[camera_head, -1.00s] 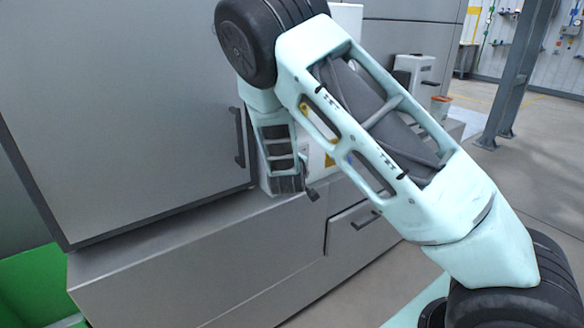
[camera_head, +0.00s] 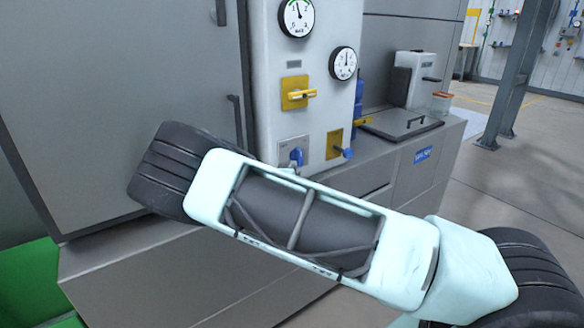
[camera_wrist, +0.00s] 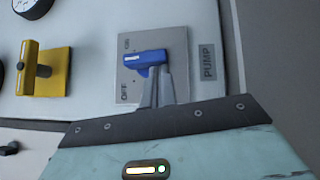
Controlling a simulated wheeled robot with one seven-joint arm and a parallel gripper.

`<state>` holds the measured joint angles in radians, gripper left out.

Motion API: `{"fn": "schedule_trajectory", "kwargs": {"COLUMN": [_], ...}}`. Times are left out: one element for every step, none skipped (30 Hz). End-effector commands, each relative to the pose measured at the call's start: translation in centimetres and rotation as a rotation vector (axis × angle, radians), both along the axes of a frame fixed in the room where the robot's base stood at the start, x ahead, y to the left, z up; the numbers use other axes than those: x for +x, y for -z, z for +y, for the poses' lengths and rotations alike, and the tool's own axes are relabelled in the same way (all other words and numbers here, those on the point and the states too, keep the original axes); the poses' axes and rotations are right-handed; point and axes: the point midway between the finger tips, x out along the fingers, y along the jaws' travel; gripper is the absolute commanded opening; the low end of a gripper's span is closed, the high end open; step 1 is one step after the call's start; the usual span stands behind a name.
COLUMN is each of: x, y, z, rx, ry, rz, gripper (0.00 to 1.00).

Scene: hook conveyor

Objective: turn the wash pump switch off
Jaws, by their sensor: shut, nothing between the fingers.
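The wash pump switch is a blue handle (camera_wrist: 147,58) on a grey plate (camera_wrist: 178,50) marked ON and OFF, with a PUMP label (camera_wrist: 208,60) beside it. In the wrist view the handle lies about level, its white-marked end to the left, nearer the ON mark than OFF. The head view shows the blue switch (camera_head: 296,156) low on the white panel. My gripper (camera_wrist: 160,80) is shut and empty, its fingertips right at the handle's lower side; I cannot tell whether they touch. In the head view my arm hides most of the gripper.
A yellow switch (camera_head: 297,95) sits above the pump switch, with two gauges (camera_head: 297,17) higher up. A blue-handled valve (camera_head: 345,152) on a yellow plate is to the right. A grey cabinet door with handles (camera_head: 235,120) stands to the left.

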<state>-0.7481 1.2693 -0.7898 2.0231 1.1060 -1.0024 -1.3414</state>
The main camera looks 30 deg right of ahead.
Motion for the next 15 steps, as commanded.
{"fn": "schedule_trajectory", "kwargs": {"x": [0.0,0.0,0.0,0.0,0.0,0.0,0.0,0.0,0.0,0.0,0.0,0.0,0.0,0.0,0.0], "y": [1.0,1.1,1.3,1.4,1.5,1.6,1.7,1.7,1.8,1.9,1.9,2.0,2.0,2.0,2.1], "z": [-0.1,-0.2,-0.2,-0.3,-0.4,-0.5,-0.6,-0.7,-0.8,-0.9,-1.0,-1.1,-1.2,-1.2,-1.4], "rx": [-0.049,-0.078,-0.115,-0.143,-0.172,-0.209,-0.236,-0.266,-0.3,-0.326,-0.353,-0.386,-0.41,-0.434,-0.463], "ry": [0.0,0.0,-0.001,-0.001,-0.001,-0.001,-0.001,0.0,0.0,0.0,0.0,0.0,0.0,0.0,0.0], "rz": [-0.002,-0.003,-0.004,-0.004,-0.006,-0.007,-0.008,-0.009,-0.011,-0.011,-0.012,-0.013,-0.014,-0.015,-0.015], "gripper": [0.0,0.0,0.0,0.0,0.0,0.0,0.0,0.0,0.0,0.0,0.0,0.0,0.0,0.0,0.0]}}
